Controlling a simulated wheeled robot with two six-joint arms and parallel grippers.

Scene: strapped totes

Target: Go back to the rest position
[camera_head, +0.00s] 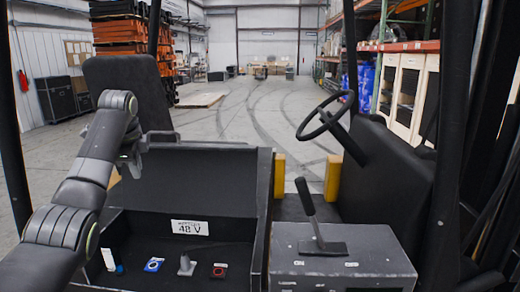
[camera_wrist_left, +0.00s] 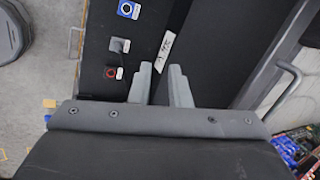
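My left arm comes in from the left in the head view. Its gripper (camera_head: 132,165) is small and partly hidden behind the wrist, above the left part of an open black compartment (camera_head: 235,180). In the left wrist view, the two grey fingers of my left gripper (camera_wrist_left: 160,84) stand apart with nothing between them. Beyond them is a dark panel with a red-ringed socket (camera_wrist_left: 111,73), a grey knob (camera_wrist_left: 119,45) and a blue socket (camera_wrist_left: 129,9). My right gripper is in neither view.
A "48 V" label (camera_head: 190,227) is on the compartment's wall. A lever (camera_head: 315,225) stands on a grey box (camera_head: 345,262) at the right. A steering wheel (camera_head: 325,118), dark seat (camera_head: 388,175) and posts stand around. Open floor (camera_head: 235,105) lies beyond.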

